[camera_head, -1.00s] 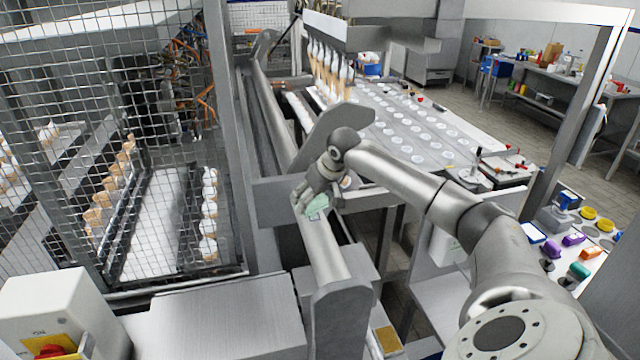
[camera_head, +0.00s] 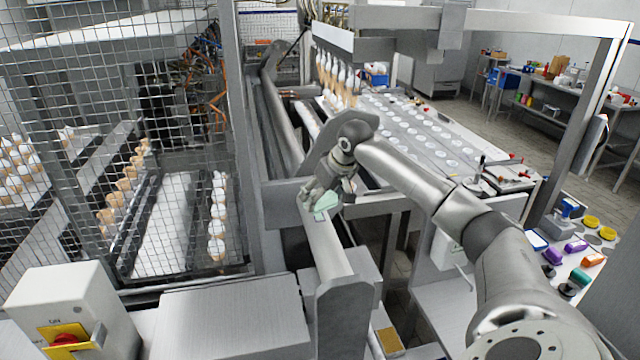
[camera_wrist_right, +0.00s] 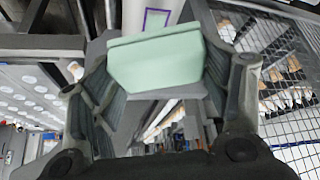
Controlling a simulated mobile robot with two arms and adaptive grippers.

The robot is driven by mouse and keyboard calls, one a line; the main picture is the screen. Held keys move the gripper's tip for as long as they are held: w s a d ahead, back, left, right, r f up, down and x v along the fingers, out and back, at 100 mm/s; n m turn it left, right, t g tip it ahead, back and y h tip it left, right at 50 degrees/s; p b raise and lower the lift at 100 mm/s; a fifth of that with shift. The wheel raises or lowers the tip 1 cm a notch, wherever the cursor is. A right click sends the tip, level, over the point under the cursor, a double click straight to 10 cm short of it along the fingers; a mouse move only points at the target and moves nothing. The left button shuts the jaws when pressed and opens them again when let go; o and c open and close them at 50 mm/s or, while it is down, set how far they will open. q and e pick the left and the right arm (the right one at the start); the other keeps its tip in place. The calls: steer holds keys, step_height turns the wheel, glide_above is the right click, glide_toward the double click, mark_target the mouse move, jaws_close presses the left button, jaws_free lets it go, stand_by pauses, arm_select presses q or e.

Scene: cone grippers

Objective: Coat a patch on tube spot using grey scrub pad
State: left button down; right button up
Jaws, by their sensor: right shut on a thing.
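The scrub pad (camera_wrist_right: 156,62) is a pale green block, wedged between the two fingers of my right gripper (camera_wrist_right: 158,75). In the head view the pad (camera_head: 326,204) is at the upper part of the grey tube (camera_head: 328,258), with my right gripper (camera_head: 322,196) above it. In the wrist view, a purple-outlined patch (camera_wrist_right: 155,20) shows on the tube (camera_wrist_right: 148,8) just beyond the pad's edge. The pad hides part of the tube. I cannot tell whether it touches the surface. My left gripper is not in view.
A wire-mesh guard (camera_head: 110,150) stands left of the tube. A machine with rows of white discs (camera_head: 430,130) lies beyond. Bottles (camera_head: 575,246) stand on the right.

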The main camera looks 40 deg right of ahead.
steer(key=r, duration=0.3)
steer(key=shift+s+a+r, duration=0.1)
steer(key=shift+s+r, duration=0.2)
steer(key=shift+s, duration=0.05)
steer(key=shift+r, duration=0.1)
steer(key=shift+w, duration=0.2)
steer(key=shift+s, duration=0.1)
